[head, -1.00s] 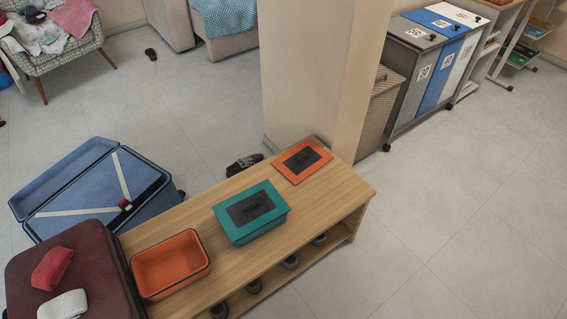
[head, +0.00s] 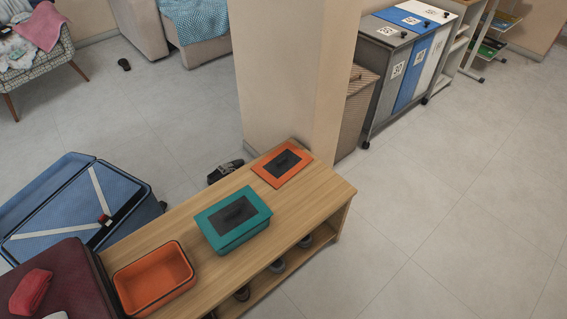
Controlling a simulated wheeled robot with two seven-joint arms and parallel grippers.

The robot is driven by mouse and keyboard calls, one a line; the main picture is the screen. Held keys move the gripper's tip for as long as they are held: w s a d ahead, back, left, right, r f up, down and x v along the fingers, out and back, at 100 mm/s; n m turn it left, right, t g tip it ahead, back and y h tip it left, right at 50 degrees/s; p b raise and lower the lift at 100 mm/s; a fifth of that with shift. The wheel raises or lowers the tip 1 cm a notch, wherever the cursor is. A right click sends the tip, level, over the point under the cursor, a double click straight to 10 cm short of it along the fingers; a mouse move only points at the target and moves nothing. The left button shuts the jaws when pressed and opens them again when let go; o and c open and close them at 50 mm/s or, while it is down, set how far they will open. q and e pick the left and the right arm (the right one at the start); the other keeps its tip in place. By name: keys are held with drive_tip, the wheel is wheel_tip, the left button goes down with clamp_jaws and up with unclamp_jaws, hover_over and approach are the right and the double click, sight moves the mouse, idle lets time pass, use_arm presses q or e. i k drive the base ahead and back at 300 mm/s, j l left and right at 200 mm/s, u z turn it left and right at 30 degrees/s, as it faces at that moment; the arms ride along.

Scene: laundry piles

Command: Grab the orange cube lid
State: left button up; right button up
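The orange lid (head: 267,174) lies flat at the far end of the wooden bench (head: 185,234), near the pillar. It has a dark panel with a small handle in its middle. The orange box (head: 153,279) stands open and empty at the near end of the bench. Neither of my grippers shows in the head view.
A teal box with its lid on (head: 233,220) stands between the orange box and the orange lid. A pillar (head: 287,80) rises behind the bench's far end. An open blue suitcase (head: 60,205) lies left of the bench. The floor (head: 440,215) at right is clear.

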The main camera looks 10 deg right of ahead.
sight(280, 165)
drive_tip(key=i+l, duration=0.15)
drive_tip(key=l, duration=0.25)
drive_tip(key=i+l+u, duration=0.1)
drive_tip(key=l, duration=0.25)
drive_tip(key=i+l, duration=0.2)
drive_tip(key=l, duration=0.2)
drive_tip(key=i+l+u, duration=0.1)
drive_tip(key=l, duration=0.3)
drive_tip(key=i+l, duration=0.15)
drive_tip(key=l, duration=0.25)
drive_tip(key=i+l, duration=0.15)
drive_tip(key=l, duration=0.25)
drive_tip(key=u, duration=0.05)
